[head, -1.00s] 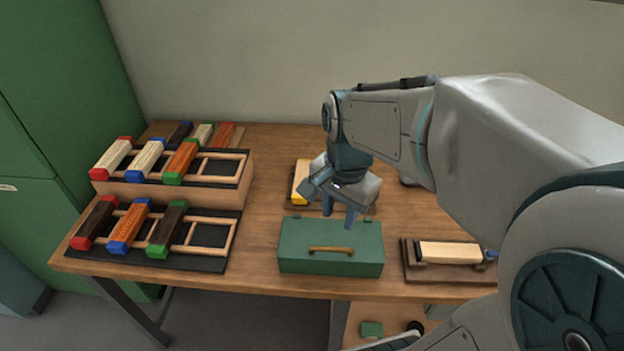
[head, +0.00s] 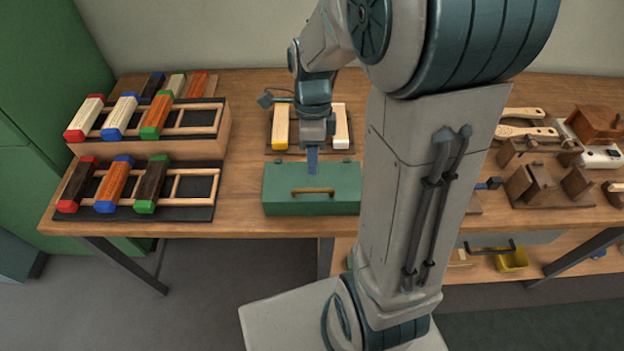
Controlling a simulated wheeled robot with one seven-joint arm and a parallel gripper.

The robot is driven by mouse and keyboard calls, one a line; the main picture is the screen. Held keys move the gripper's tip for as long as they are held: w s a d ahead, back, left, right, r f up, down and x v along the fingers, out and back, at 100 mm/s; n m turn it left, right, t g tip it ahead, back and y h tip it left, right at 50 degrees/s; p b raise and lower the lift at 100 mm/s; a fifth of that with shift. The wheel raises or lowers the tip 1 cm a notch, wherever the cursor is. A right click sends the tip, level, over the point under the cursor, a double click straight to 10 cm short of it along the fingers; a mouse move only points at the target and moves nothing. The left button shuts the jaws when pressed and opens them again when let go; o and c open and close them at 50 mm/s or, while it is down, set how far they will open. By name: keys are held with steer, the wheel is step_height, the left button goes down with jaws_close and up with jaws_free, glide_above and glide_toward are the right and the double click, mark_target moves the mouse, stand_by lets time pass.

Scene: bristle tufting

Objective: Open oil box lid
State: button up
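The oil box is most likely the green box (head: 283,201) with a tan handle (head: 313,190) on its front, at the front edge of the table. Its lid looks closed. My gripper (head: 312,168) points down just above the top of the box, near its middle. The fingers show edge-on as one blue strip, so their opening cannot be told. Whether they touch the lid cannot be told either.
Behind the box, a dark tray holds a yellow block (head: 281,127) and a cream block (head: 341,128). Racks of coloured-end blocks (head: 130,185) stand at the left. Wooden fixtures (head: 545,185) and brushes (head: 525,122) lie at the right. My arm hides the table right of the box.

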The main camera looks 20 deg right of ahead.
mark_target(313, 189)
steer(key=x, duration=0.7)
steer(key=shift+s+f, duration=0.1)
steer(key=shift+f, duration=0.2)
jaws_close()
